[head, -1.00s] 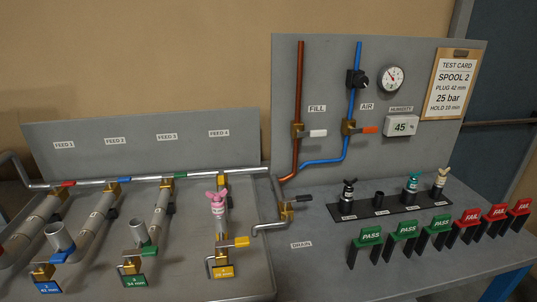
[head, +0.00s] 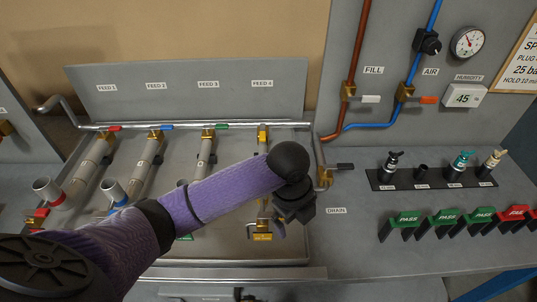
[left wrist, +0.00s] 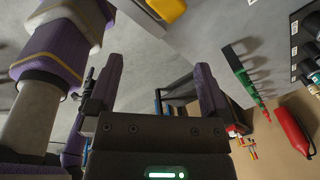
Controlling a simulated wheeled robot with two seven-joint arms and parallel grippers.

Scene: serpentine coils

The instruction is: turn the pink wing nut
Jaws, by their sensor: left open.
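The pink wing nut is not visible now; my left arm (head: 215,190) covers its part of the Feed 4 pipe in the head view. My left gripper (head: 290,208) is dark and seen from above, over the right side of the feed tray near the Feed 4 pipe. In the left wrist view its two fingers (left wrist: 160,65) stand wide apart with nothing between them. A yellow piece (left wrist: 172,9) shows beyond them at the top. My right gripper is out of view.
A drain valve with a black handle (head: 345,166) stands just right of my gripper. A black strip (head: 376,186) holds several plugs farther right, with green PASS (head: 404,219) and red FAIL (head: 514,213) markers in front. Grey bench is bare below DRAIN.

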